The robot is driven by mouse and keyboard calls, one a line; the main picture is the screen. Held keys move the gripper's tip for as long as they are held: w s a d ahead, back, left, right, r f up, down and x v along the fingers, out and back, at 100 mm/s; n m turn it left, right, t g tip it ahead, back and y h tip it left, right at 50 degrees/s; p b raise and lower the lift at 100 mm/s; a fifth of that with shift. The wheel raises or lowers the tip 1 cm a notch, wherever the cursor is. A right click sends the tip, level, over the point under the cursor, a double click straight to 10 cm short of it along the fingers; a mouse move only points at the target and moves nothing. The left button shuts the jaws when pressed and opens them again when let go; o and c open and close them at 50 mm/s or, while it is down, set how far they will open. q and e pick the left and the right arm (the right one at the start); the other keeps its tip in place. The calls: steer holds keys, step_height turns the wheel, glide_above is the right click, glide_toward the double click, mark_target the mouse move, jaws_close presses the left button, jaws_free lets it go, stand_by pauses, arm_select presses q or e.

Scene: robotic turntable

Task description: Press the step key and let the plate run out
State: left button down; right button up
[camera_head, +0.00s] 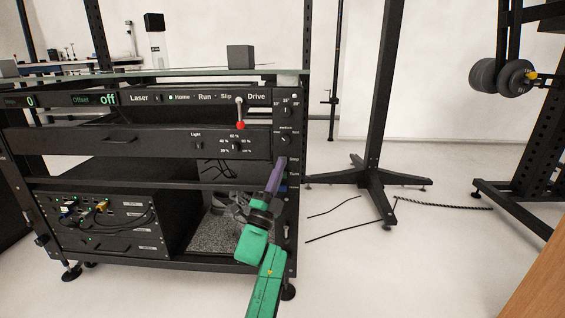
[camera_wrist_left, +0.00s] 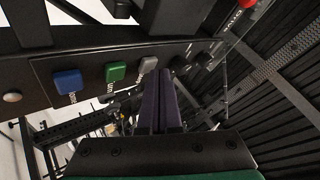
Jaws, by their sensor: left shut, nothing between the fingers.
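A black control rack stands at the left in the head view, with a narrow key column (camera_head: 285,210) on its right front post. My left gripper (camera_head: 280,164) is shut and empty, its purple fingers pointing up at this column. In the left wrist view its fingertips (camera_wrist_left: 161,76) are close to a row of square keys: blue (camera_wrist_left: 68,81), green (camera_wrist_left: 115,72) and grey (camera_wrist_left: 148,65), the grey one nearest. I cannot read which is the step key, nor tell if the fingertips touch one. A thin greenish plate (camera_head: 200,77) lies on top of the rack. My right gripper is not in view.
A red-tipped lever (camera_head: 240,124) projects from the rack's front panel, above and left of my gripper. A grey block (camera_head: 240,57) stands on top. A black stand (camera_head: 368,175) and cables (camera_head: 345,218) are on the floor to the right; pale floor lies open between.

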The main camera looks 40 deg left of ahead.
arm_select(q)
steer(key=shift+w+a, duration=0.25)
steer(key=shift+w, duration=0.05)
stand_by(0.4)
steer(key=shift+s+d+p, duration=0.3)
steer(key=shift+s+d, duration=0.2)
steer(key=shift+s, duration=0.2)
steer(key=s+d+p, duration=0.1)
steer(key=s, duration=0.1)
steer(key=s+d+p, duration=0.1)
steer(key=s+d, duration=0.1)
stand_by(0.4)
